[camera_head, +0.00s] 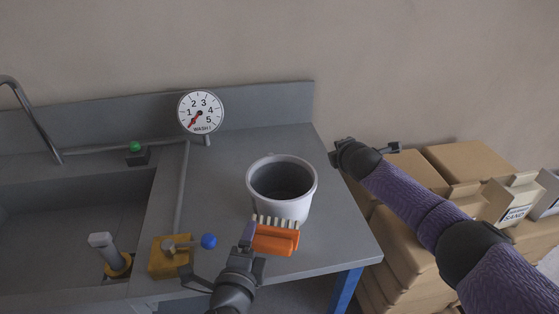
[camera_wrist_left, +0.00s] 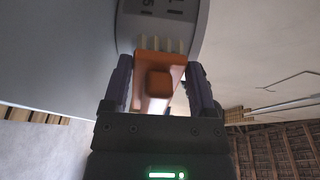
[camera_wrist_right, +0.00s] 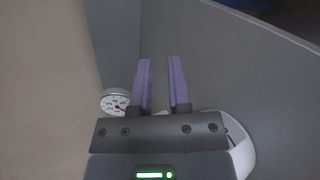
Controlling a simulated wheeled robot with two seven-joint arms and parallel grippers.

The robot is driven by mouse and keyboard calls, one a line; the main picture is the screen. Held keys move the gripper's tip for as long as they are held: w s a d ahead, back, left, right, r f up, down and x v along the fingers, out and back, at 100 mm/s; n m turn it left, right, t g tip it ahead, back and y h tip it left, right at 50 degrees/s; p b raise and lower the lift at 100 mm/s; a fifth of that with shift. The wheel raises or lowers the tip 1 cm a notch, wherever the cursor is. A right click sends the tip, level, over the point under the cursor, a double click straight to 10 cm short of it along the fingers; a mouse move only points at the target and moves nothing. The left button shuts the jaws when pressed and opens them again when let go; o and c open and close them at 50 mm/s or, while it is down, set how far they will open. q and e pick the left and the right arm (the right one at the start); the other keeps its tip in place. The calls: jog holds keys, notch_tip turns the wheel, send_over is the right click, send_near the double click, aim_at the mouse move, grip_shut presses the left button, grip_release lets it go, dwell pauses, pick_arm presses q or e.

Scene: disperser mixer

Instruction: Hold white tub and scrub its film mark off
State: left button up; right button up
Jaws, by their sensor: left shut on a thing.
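The white tub (camera_head: 300,208) stands upright and open-topped on the grey counter, right of its middle. My left gripper (camera_head: 255,246) is shut on an orange brush (camera_head: 276,239) with pale bristles, just in front of the tub. In the left wrist view the brush (camera_wrist_left: 158,80) sits between the fingers, its bristles at or very near the tub wall (camera_wrist_left: 190,35), below a dark marked panel; contact is unclear. No film mark can be made out. My right gripper (camera_wrist_right: 161,62) is open and empty, right of the tub and apart from it; the tub (camera_wrist_right: 240,150) shows partly behind it.
A wash dial (camera_head: 200,111) stands at the back of the counter. A sink (camera_head: 70,215) with a tap is at left. A yellow block with a blue-knobbed lever (camera_head: 168,258) sits left of the brush.

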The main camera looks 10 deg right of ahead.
jog(key=s+a+r+m+g, duration=0.2)
jog(key=a+r+m+g, duration=0.25)
jog(key=a, duration=0.35)
notch_tip(320, 180, up, 4)
jog(key=m+g+y, duration=0.1)
jog(key=g+y, duration=0.1)
jog(key=g, duration=0.5)
send_over(281, 202)
jog(key=shift+f, duration=0.15)
notch_tip(281, 202, down, 12)
jog(key=shift+w+r, duration=0.1)
jog(key=shift+w, duration=0.05)
grip_shut()
dwell(0.7)
